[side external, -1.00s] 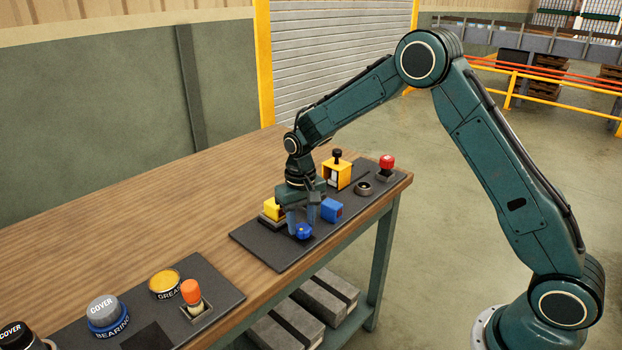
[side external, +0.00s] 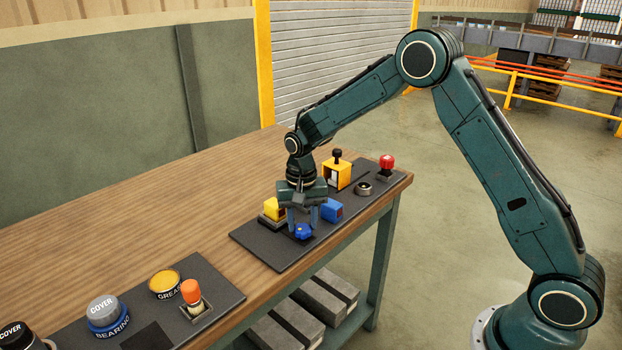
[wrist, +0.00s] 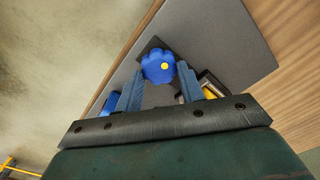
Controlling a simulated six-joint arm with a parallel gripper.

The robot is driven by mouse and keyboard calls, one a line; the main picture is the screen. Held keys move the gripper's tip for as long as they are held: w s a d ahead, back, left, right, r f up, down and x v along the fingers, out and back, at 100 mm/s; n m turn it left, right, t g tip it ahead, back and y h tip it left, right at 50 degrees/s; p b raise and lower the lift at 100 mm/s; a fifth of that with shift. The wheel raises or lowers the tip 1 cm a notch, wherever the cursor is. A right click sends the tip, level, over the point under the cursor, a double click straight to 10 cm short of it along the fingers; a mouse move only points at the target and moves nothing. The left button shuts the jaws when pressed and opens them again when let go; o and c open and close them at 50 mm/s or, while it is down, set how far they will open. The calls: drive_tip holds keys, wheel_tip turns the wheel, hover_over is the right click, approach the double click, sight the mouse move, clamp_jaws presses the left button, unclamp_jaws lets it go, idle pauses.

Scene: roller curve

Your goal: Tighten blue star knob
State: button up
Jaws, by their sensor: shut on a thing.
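The blue star knob (side external: 303,232) sits on the dark plate (side external: 268,252) near the table's front edge. The shaft under the knob is hidden.
A yellow-topped block (side external: 272,208) and a blue block (side external: 332,209) stand close to the fingers. Farther back are a yellow housing with a black knob (side external: 338,172), a dark ring (side external: 363,188) and a red button (side external: 387,163). A second plate with jars (side external: 103,310) lies front left.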

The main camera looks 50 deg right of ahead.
sight(302, 226)
drive_tip(key=shift+w+r, duration=0.15)
drive_tip(key=shift+r, duration=0.15)
drive_tip(key=o, duration=0.8)
drive_tip(key=shift+o, duration=0.8)
drive_tip(key=shift+f, duration=0.15)
wheel_tip(302, 226, up, 14)
